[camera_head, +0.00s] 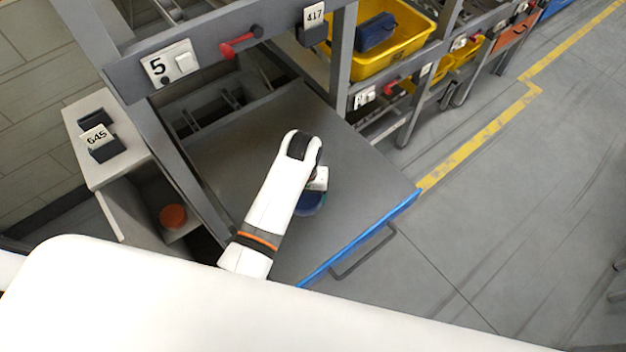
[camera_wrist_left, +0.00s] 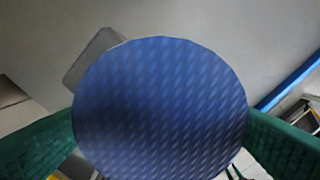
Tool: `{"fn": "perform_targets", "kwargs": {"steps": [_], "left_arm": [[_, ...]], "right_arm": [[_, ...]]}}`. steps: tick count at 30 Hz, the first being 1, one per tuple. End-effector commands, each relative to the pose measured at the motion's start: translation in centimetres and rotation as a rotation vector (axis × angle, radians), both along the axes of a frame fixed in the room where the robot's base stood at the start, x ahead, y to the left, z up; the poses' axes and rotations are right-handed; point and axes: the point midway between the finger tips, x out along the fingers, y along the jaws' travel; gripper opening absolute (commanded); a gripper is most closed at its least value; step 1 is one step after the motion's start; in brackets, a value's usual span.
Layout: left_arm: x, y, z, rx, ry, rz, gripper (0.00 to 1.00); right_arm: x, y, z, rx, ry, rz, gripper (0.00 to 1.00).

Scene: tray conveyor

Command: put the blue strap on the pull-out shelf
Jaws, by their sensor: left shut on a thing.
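The blue strap (camera_head: 309,204) is a round, rolled-up piece, mostly hidden behind my left arm in the head view. In the left wrist view the strap (camera_wrist_left: 160,108) is a large blue disc with a woven texture, between two green finger pads. My left gripper (camera_head: 317,182) is shut on it. The pull-out shelf (camera_head: 365,180) is a flat grey board with a blue front edge and a dark handle. The gripper and strap are over the shelf; I cannot tell whether the strap touches it. My right gripper is not in view.
A grey rack post (camera_head: 185,175) and a beam (camera_head: 215,45) with a number 5 sign stand along the left and back of the shelf. A yellow bin (camera_head: 400,45) holds a dark blue thing. An orange round thing (camera_head: 173,216) lies in a low compartment. The shelf's right part is clear.

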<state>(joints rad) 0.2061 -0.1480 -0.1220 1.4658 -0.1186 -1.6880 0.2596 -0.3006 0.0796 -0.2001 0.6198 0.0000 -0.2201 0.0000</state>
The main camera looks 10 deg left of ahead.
Motion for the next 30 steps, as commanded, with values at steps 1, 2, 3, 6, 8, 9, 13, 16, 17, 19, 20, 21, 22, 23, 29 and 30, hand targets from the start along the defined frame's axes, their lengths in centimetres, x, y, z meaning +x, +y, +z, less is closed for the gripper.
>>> {"fn": "perform_targets", "kwargs": {"steps": [1, 2, 3, 6, 8, 9, 13, 16, 17, 19, 20, 21, 22, 23, 29, 30], "left_arm": [[-0.2, 0.0, -1.0, 0.001, 0.006, 0.000, 0.54], [-0.2, 0.0, -1.5, 0.000, 0.006, 0.000, 0.54], [-0.1, 0.0, -2.3, 0.000, 0.005, 0.000, 0.54], [-0.1, 0.0, -3.8, 0.000, 0.004, 0.000, 0.54], [-0.1, 0.0, -4.3, 0.000, 0.002, 0.000, 0.54], [-0.1, 0.0, -4.6, 0.000, 0.002, 0.000, 0.54], [-0.2, 0.0, -6.3, 0.001, 0.004, 0.000, 0.54], [-0.1, 0.0, -7.8, 0.000, 0.002, 0.000, 0.54], [-0.1, 0.0, -8.1, 0.000, 0.002, 0.000, 0.54], [-0.1, 0.0, -8.6, 0.000, 0.000, 0.000, 0.54], [-0.1, 0.0, -8.7, 0.000, 0.000, 0.000, 0.54], [-0.1, 0.0, -8.8, 0.000, 0.000, 0.000, 0.54], [-0.1, 0.0, -8.8, 0.000, 0.000, 0.000, 0.54], [-0.1, 0.0, -8.8, 0.000, 0.000, 0.000, 0.54], [-0.1, 0.0, -9.0, 0.000, 0.000, 0.000, 0.54], [-0.1, 0.0, -9.1, 0.000, 0.001, 0.000, 0.54]], "right_arm": [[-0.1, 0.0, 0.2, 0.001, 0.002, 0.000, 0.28], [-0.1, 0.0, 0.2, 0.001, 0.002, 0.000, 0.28], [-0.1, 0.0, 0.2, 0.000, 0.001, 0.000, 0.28], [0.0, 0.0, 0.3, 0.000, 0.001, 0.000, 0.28], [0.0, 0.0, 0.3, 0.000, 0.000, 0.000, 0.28], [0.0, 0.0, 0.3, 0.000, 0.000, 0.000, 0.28], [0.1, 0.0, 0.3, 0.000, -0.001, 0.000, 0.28], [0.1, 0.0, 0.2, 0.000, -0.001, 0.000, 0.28], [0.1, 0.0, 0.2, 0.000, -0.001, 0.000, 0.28], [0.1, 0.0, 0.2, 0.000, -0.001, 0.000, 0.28], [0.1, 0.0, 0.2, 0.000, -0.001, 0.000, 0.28], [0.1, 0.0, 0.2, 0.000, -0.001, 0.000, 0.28], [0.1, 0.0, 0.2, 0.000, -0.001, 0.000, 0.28], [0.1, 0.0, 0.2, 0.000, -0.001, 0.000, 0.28], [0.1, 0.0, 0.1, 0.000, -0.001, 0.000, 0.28], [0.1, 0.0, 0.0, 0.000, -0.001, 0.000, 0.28]]}}
